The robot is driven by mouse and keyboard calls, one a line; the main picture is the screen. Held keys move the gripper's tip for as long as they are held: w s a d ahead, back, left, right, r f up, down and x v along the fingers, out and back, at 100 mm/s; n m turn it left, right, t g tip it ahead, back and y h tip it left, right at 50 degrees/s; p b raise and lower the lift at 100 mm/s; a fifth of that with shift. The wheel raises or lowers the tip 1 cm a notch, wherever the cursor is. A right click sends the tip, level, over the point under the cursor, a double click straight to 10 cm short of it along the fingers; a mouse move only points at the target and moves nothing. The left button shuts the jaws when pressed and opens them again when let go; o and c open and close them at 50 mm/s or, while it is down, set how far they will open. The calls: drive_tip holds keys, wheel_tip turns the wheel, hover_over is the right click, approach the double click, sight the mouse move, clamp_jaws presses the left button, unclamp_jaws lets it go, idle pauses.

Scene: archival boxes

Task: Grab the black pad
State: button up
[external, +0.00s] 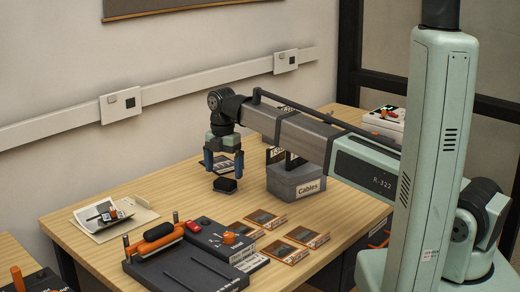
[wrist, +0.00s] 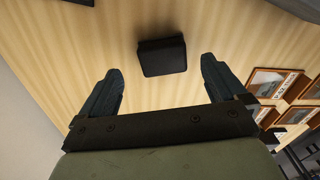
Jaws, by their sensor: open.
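The black pad (external: 225,185) is a small dark block on the wooden table, below my gripper in the external view. In the wrist view the black pad (wrist: 162,57) lies ahead of the fingertips, roughly centred between their lines. My gripper (external: 223,165) points down with its two blue-grey fingers apart. In the wrist view my gripper (wrist: 160,75) is open, with nothing between the fingers. The pad appears to be beyond the fingertips, not touching them.
A grey box labelled Cables (external: 294,183) stands right of the pad. Several framed cards (external: 265,218) lie in front, also at right in the wrist view (wrist: 268,82). A dark device with an orange handle (external: 185,262) stands at the front. Papers (external: 114,217) lie left on the table.

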sight(225, 180)
drive_tip(key=shift+s+d+f, duration=0.1)
drive_tip(key=shift+s+f, duration=0.05)
drive_tip(key=shift+f, duration=2.2)
drive_tip(key=shift+c, duration=0.2)
drive_tip(key=c, duration=1)
